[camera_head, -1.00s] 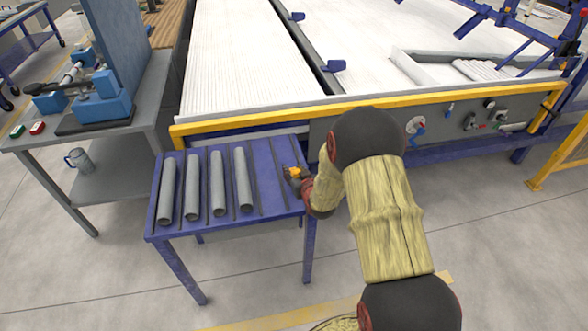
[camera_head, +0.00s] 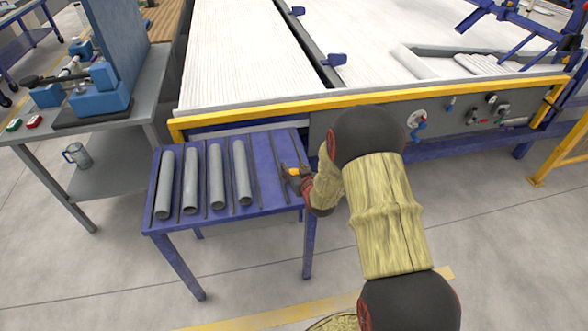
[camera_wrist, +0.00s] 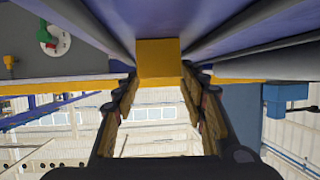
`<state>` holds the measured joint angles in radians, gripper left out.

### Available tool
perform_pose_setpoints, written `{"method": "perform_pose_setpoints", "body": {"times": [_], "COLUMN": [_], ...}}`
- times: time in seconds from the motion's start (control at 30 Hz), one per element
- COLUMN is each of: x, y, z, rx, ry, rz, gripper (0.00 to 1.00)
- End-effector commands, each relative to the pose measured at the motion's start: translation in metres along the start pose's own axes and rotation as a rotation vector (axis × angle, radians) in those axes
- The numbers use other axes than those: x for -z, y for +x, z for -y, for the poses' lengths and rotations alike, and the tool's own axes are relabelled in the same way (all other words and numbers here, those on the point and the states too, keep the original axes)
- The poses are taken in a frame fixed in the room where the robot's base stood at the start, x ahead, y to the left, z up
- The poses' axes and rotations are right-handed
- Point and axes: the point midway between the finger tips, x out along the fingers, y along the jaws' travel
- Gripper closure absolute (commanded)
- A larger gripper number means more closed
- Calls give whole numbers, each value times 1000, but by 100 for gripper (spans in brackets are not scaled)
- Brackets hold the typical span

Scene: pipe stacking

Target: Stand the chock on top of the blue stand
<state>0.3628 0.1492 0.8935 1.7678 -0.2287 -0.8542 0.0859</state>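The blue stand (camera_head: 264,165) is a blue-topped table left of my arm. The chock (camera_head: 292,172) is a small orange-yellow block at the stand's right side. In the wrist view, the chock (camera_wrist: 158,60) is upright in the middle, seen upside down against the blue top. My gripper (camera_wrist: 160,74) has one finger on each side of it, the tips close to its sides. In the head view, my gripper (camera_head: 293,168) looks spread around the chock. Contact between fingers and chock, and between chock and stand, is hard to make out.
Several grey pipes (camera_head: 217,177) lie between dark rails on the stand. A yellow-edged conveyor (camera_head: 250,111) runs behind it. A grey workbench (camera_head: 145,95) with blue equipment stands left, a mug (camera_head: 77,155) on its lower shelf. The floor in front is clear.

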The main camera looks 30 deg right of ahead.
Motion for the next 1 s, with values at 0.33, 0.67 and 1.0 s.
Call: {"method": "perform_pose_setpoints", "body": {"times": [0.33,0.67,1.0], "x": [0,0,1], "y": [0,-16,-78], "z": [0,0,-1], "rx": [0,-1,-1], "ry": [0,0,0], "rz": [1,1,-1], "gripper": [45,45,45]}}
